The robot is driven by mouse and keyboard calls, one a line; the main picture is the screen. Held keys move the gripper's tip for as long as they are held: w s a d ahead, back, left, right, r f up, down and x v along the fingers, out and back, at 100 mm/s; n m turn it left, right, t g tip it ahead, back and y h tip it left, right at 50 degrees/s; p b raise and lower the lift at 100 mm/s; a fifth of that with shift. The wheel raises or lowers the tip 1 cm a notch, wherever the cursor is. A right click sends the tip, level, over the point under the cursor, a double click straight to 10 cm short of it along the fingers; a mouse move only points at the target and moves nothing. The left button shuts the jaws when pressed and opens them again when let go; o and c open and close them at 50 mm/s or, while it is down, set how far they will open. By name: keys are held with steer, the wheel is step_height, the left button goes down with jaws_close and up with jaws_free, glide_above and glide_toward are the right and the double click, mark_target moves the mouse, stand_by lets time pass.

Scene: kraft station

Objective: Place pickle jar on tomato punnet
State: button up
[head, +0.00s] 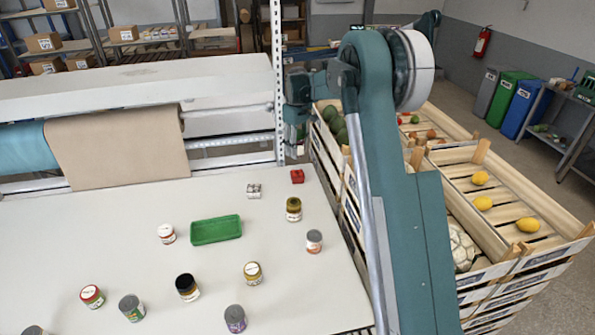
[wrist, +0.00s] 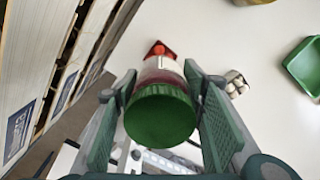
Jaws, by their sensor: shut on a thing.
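The pickle jar (wrist: 160,115) has a green lid, a white label and dark red showing at the label; its writing is not readable. My gripper (wrist: 160,73) is shut on it, with a finger on each side and the lid facing the wrist camera. The tomato punnet (head: 297,176) is a small red box at the back right of the white table. Its red corner (wrist: 160,48) shows just past the jar's far end in the wrist view; the rest is hidden by the jar. I cannot tell whether jar and punnet touch. In the head view the jar is not clearly visible.
A white-and-grey carton (head: 254,190) stands left of the punnet. An olive jar (head: 293,209) and a grey-lidded can (head: 314,241) stand nearer. A green tray (head: 216,229) lies mid-table. Wooden crates (head: 480,190) stand close on the right. A metal post (head: 278,80) rises behind.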

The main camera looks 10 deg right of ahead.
glide_above(297, 172)
steer(key=shift+s+f, duration=0.15)
steer(key=shift+f, duration=2.75)
steer(key=shift+f, duration=0.1)
steer(key=shift+f+p, duration=0.35)
steer(key=shift+f, duration=1.45)
steer(key=shift+f, duration=0.1)
steer(key=o, duration=0.7)
steer(key=shift+f, duration=0.1)
steer(key=o, duration=0.4)
steer(key=shift+o, duration=0.2)
steer(key=shift+r, duration=0.2)
step_height(297, 172, up, 12)
steer(key=shift+r+b, duration=0.1)
steer(key=shift+b, duration=0.25)
